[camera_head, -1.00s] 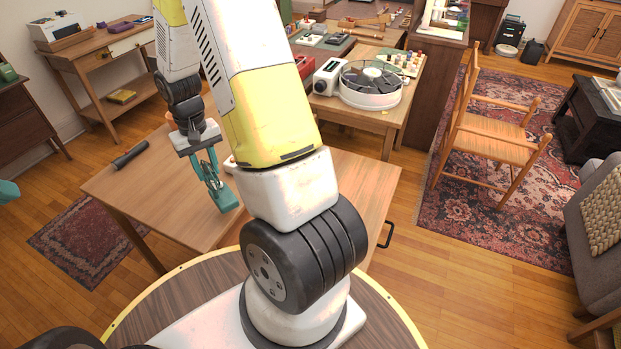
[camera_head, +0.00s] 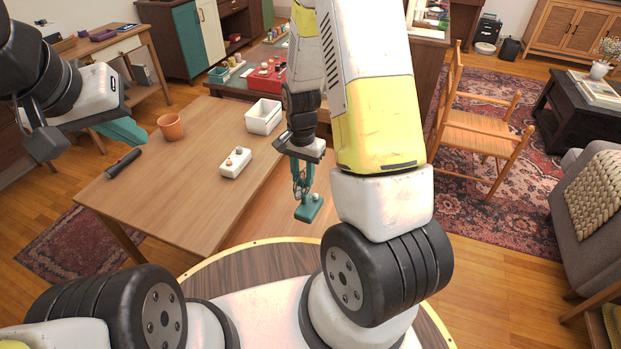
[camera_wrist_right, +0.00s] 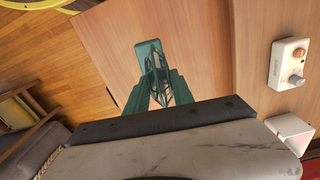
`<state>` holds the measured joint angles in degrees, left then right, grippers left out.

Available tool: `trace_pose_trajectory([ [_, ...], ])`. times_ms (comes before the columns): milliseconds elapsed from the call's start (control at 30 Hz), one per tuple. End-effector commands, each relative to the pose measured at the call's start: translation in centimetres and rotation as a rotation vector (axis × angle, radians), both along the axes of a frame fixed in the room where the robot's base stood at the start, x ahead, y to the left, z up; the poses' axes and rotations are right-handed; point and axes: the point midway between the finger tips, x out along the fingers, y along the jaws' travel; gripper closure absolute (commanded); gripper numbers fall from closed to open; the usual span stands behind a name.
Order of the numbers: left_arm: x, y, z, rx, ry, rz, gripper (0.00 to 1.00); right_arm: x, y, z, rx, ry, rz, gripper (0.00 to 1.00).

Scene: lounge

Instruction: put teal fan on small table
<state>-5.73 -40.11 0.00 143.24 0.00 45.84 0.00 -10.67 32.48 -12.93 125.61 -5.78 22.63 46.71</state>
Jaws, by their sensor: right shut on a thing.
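The teal fan (camera_head: 309,208) has a teal base with a pale knob and a wire cage, and hangs upright in my right gripper (camera_head: 303,181). My right gripper is shut on it; its teal fingers hide part of the fan. The fan also shows in the right wrist view (camera_wrist_right: 153,60), over a bare wooden surface. A wooden table (camera_head: 160,195) stands to the left of the fan; I cannot tell whether it is the small table. My left gripper (camera_head: 122,130) is above the table's left side, its fingers partly hidden behind the wrist.
On the table are a terracotta pot (camera_head: 170,126), a white box (camera_head: 263,117), a white device with knobs (camera_head: 236,162) and a dark cylindrical tool (camera_head: 123,163). The table's front middle is clear. A wooden chair (camera_head: 483,130) stands on the rug at right.

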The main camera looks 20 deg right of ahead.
Motion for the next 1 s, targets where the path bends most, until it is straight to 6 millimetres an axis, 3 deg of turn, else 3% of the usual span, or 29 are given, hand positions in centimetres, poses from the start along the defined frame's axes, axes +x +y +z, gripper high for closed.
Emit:
trace_pose_trajectory([
  [400, 0.0, 0.0, 0.0, 0.0, 0.0, 0.0, 1.0, -4.3, -1.7, -4.1, -0.002, 0.001, -0.936, 1.0],
  [600, 0.0, 0.0, 0.0, 0.0, 0.0, 0.0, 1.0, -6.0, -2.7, -5.3, -0.001, -0.001, -1.294, 1.0],
  [833, 0.0, 0.0, 0.0, 0.0, 0.0, 0.0, 1.0, -6.6, -3.3, -5.9, 0.001, -0.002, -1.48, 1.0],
  [1000, 0.0, 0.0, 0.0, 0.0, 0.0, 0.0, 1.0, -5.1, -4.1, -6.1, 0.002, -0.004, -1.498, 1.0],
])
